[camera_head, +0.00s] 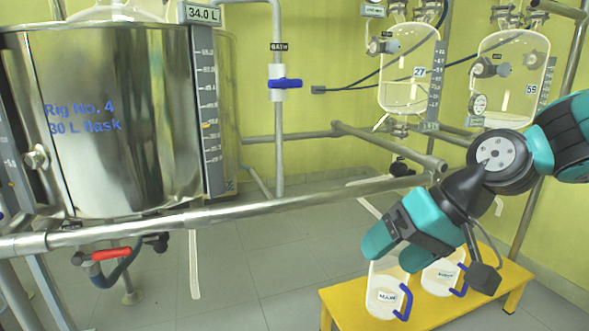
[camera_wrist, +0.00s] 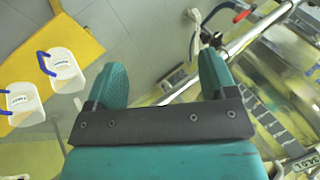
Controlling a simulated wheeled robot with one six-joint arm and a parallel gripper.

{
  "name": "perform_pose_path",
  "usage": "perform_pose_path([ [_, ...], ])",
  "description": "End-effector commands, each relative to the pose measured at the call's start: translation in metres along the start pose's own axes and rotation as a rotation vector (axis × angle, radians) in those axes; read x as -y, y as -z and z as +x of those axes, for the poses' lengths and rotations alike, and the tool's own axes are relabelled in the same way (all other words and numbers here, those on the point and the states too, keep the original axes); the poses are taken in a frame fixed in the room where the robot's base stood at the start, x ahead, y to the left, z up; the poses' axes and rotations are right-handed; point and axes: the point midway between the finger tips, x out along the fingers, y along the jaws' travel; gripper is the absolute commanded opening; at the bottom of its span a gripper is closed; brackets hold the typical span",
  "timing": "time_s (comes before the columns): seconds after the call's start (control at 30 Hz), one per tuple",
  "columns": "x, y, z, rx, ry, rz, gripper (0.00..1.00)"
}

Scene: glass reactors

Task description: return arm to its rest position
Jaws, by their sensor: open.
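My gripper (camera_head: 385,250) hangs at the right of the head view, angled down and to the left, above and in front of the yellow bench. In the wrist view my gripper (camera_wrist: 165,85) shows two teal fingers spread apart, with only floor and pipework seen between them. It is open and empty. My arm reaches in from the right edge of the head view, bent at a dark joint.
Two white jugs with blue handles (camera_head: 384,292) (camera_head: 441,274) stand on the yellow bench (camera_head: 345,307). A steel vessel (camera_head: 110,120) stands left, with a red-handled valve (camera_head: 108,255) below. A metal rail (camera_head: 250,205) crosses the middle. Glass vessels (camera_head: 408,70) (camera_head: 512,75) hang behind. Floor is open centrally.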

Motion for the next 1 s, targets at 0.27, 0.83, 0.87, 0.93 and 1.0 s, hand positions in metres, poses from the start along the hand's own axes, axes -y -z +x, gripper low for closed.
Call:
perform_pose_path([
  [0.27, 0.034, -0.113, -0.018, 0.192, -0.131, -0.291, 0.78],
  [0.83, 0.102, -0.111, -0.13, 0.254, -0.169, -0.37, 0.78],
  [0.87, 0.108, -0.108, -0.139, 0.254, -0.169, -0.37, 0.78],
  [0.93, 0.123, -0.1, -0.161, 0.254, -0.169, -0.37, 0.78],
  [1.0, 0.137, -0.093, -0.182, 0.254, -0.169, -0.369, 0.78],
])
